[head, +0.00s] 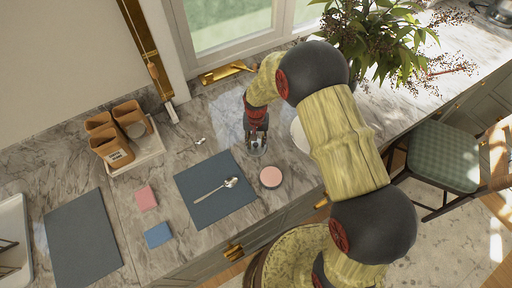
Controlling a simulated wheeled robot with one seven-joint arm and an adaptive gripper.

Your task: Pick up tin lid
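A small round pink-topped item (271,177), which looks like the tin lid, lies on the marble counter near its front edge, just right of a dark mat. My gripper (256,146) points down over the counter, behind the pink item and apart from it. A small greyish, glassy round thing shows at my fingertips; I cannot tell what it is or whether I touch it. The fingers are too small and dark to show whether they are open or shut.
A spoon (215,190) lies on the dark mat (194,207). Pink (146,197) and blue (158,235) squares lie left of it. A tray (146,155) holds brown containers. A white round dish (299,134) is partly behind my arm. A leafy plant (385,40) stands back right.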

